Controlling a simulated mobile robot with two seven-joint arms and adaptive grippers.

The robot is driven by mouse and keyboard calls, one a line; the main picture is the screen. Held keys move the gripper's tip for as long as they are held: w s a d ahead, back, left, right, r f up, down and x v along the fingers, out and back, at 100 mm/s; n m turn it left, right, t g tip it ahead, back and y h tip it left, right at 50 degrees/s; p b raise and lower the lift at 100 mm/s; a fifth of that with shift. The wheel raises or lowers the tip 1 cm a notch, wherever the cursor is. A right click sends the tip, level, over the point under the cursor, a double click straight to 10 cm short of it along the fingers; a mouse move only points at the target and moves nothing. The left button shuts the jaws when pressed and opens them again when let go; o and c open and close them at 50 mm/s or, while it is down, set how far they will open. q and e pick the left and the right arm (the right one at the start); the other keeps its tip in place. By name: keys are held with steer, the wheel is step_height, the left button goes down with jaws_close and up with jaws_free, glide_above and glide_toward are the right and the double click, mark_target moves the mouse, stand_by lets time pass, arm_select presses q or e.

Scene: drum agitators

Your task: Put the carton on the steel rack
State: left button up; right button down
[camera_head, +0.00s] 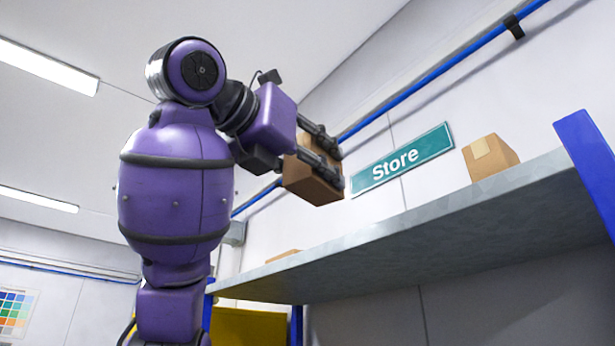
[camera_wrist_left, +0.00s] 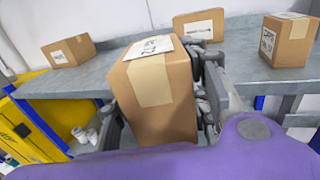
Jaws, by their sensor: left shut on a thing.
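A brown cardboard carton (camera_head: 312,181) is held in my left gripper (camera_head: 322,158), up above the front edge of the steel rack's shelf (camera_head: 400,248) in the head view. The gripper is shut on it. In the left wrist view the carton (camera_wrist_left: 156,92) sits between the fingers of the left gripper (camera_wrist_left: 160,105), with tape and a white label on its top. Behind it the grey shelf (camera_wrist_left: 120,73) of the rack shows. My right gripper is in neither view.
Other cartons stand on the shelf: one at the left (camera_wrist_left: 69,51), one in the middle (camera_wrist_left: 199,26) and one at the right (camera_wrist_left: 287,40). Blue uprights (camera_head: 590,165) bound the rack. A green Store sign (camera_head: 402,160) is on the wall. A yellow cabinet (camera_wrist_left: 45,115) stands below left.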

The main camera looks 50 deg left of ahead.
arm_select(q)
steer(key=shift+w+d+f, duration=0.25)
steer(key=shift+w, duration=3.05)
steer(key=shift+w+d+f, duration=0.25)
steer(key=shift+w+f, duration=0.05)
steer(key=shift+w, duration=3.05)
steer(key=shift+w+d+f, duration=0.25)
steer(key=shift+w, duration=3.05)
steer(key=shift+f, duration=0.35)
steer(key=o, duration=1.4)
steer(key=shift+c, duration=0.2)
steer(key=shift+s, duration=0.1)
